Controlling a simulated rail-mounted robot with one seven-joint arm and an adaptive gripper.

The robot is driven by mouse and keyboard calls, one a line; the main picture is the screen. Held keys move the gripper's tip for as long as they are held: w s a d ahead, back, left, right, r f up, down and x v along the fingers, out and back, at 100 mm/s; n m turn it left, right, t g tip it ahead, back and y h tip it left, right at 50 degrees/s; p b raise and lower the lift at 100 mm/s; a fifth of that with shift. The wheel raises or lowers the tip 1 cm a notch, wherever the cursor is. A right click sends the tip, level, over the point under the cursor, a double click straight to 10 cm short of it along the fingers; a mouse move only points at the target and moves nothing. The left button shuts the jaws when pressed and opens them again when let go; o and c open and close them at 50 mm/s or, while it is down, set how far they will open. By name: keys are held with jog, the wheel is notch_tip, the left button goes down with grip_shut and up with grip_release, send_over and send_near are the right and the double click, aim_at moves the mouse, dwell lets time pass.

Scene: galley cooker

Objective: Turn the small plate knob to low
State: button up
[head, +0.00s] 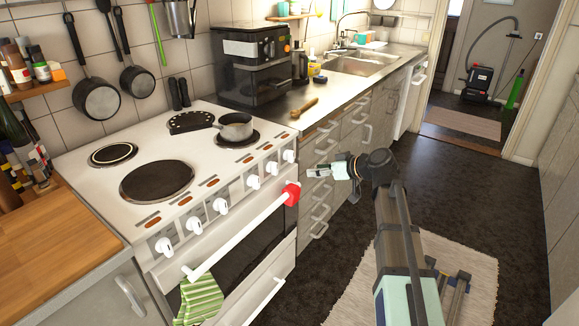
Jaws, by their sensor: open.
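The white cooker (90,214) has a row of several white knobs along its front panel. One knob (165,246) is at the near left end and another (289,156) at the far right end. I cannot tell which knob serves the small plate, and the markings are too small to read. A small dark plate (112,154) and a large dark plate (157,181) are bare. My gripper (313,173) is open and empty, to the right of the far-end knob and apart from the cooker, in front of the drawers.
A red cloth or mitt (292,193) and a green striped towel (199,300) hang on the oven handle (240,232). The dark floor (455,185) is open to the right.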

jog(key=n, duration=0.1)
jog(key=n+y, duration=0.1)
jog(key=n, duration=0.1)
send_near(277, 167)
jog(key=p+x, duration=0.1)
jog(key=x, duration=0.9)
jog(key=shift+d+f, duration=0.1)
jog(key=shift+f, duration=0.05)
grip_shut()
